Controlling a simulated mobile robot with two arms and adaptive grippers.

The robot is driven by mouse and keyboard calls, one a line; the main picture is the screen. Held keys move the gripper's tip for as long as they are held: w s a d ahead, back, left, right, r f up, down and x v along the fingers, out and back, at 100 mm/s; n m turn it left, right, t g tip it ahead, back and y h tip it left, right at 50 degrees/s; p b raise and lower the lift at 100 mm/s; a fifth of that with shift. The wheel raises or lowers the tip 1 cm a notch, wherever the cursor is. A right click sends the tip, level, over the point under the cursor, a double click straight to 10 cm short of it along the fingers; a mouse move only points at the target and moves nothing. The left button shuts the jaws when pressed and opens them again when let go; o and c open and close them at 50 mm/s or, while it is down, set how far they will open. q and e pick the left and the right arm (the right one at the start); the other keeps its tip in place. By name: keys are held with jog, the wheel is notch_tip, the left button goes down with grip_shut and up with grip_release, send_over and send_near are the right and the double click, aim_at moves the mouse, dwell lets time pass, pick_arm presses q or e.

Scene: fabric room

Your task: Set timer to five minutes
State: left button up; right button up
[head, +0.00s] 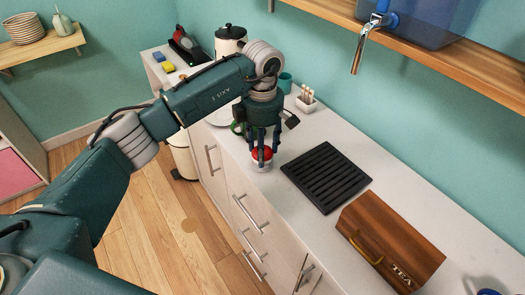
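A small round timer (267,154) with a red top and a pale base stands upright on the white counter, near its front edge. My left gripper (262,151) points straight down over it, with its dark fingers around the red top. The fingers hide part of the timer, including any dial marks. I cannot tell whether the fingers press on it or only surround it. My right gripper is not in view.
A black slatted rack (326,177) and a wooden tea box (390,243) with a yellow handle stand to the right. A pot of sticks (306,100) and a green cup (285,82) are behind. A shelf with a tap (372,35) overhangs the back right.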

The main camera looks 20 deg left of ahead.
pick_arm(q)
jog(key=shift+f+m+b, duration=0.1)
jog(key=shift+m+b, duration=0.65)
jog(key=shift+m, duration=0.25)
jog(key=shift+m+b, duration=0.55)
jog(key=shift+m, duration=0.35)
jog(key=o, duration=1.2)
notch_tip(320, 180, up, 12)
jog(key=shift+r, duration=0.1)
